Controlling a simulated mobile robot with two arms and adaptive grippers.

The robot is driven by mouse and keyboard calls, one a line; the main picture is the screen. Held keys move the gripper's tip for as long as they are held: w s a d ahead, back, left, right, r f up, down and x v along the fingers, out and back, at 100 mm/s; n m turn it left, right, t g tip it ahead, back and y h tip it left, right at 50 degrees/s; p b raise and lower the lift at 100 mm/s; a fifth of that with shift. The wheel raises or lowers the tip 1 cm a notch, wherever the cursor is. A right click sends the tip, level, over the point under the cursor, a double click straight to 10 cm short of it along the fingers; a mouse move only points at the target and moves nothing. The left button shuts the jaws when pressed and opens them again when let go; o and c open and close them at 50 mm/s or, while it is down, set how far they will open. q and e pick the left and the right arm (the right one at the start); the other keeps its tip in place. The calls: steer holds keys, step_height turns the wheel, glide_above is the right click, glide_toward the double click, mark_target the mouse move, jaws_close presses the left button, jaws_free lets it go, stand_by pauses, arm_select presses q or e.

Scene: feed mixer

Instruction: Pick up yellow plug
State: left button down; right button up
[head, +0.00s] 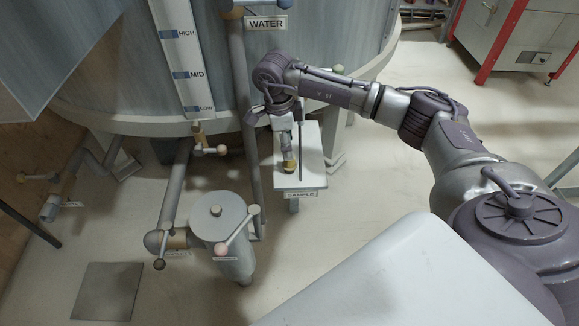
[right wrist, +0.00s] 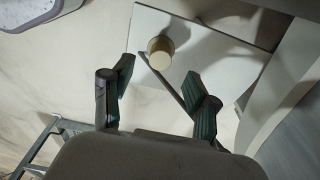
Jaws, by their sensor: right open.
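The yellow plug (head: 290,167) stands on the small white sample shelf (head: 312,150), near its front left part. In the right wrist view the plug (right wrist: 160,52) is a short cylinder with a pale tan top, on the bare shelf (right wrist: 225,62). My right gripper (head: 286,153) reaches down over the shelf just above the plug and partly covers it. In the right wrist view its two dark fingers (right wrist: 158,78) are spread apart, with nothing between them. The plug shows beyond the fingertips, roughly centred between them. My left gripper is not in view.
The large tank (head: 215,60) rises behind, with a pipe (head: 240,90) left of the shelf. A grey cylinder with a valve handle (head: 219,222) stands at front left. Open floor (head: 375,185) lies right of the shelf.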

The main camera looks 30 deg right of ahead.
mark_target(289, 164)
steer(key=f, duration=0.5)
steer(key=shift+s+d+f+b, duration=0.15)
steer(key=shift+d+f+b, duration=0.15)
steer(key=shift+b, duration=0.1)
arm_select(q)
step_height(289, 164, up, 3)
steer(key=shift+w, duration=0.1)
arm_select(e)
steer(key=shift+c, duration=0.3)
jaws_close()
